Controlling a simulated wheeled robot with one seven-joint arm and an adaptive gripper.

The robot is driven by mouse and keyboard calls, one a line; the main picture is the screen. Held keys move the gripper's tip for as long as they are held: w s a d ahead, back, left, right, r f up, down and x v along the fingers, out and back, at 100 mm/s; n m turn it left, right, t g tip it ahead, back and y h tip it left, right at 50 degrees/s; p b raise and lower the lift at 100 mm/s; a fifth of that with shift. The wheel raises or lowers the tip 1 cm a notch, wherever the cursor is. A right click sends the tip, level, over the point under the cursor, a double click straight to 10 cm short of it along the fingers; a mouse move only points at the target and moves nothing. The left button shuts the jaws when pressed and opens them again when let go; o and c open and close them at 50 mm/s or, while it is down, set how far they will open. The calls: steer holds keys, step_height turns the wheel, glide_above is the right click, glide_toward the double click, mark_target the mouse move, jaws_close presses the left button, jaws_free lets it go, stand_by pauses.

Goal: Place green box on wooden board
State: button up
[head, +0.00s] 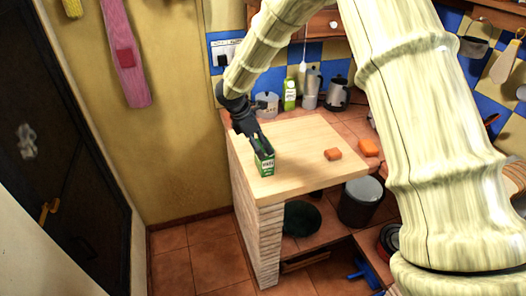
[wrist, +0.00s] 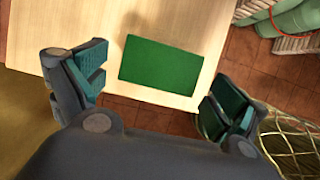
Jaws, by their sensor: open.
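The green box (head: 266,165) stands upright on the wooden board (head: 297,147), near its front left edge. In the wrist view the box's flat green top (wrist: 160,63) lies between and a little beyond my two fingers, on the pale board (wrist: 110,22). My gripper (head: 258,145) is over the box in the head view. In the wrist view my gripper (wrist: 155,95) is open, its fingers wide apart on either side, with a gap to the box on both sides. The head view does not clearly show whether a finger touches the box.
A green-white bottle (head: 290,94), pots (head: 267,104) and a kettle (head: 338,93) stand at the back. A grey bin (head: 360,201) is below the counter. The board's middle is clear.

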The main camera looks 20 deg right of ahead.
steer(key=b+v, duration=0.1)
steer(key=v, duration=0.7)
steer(key=shift+b, duration=0.3)
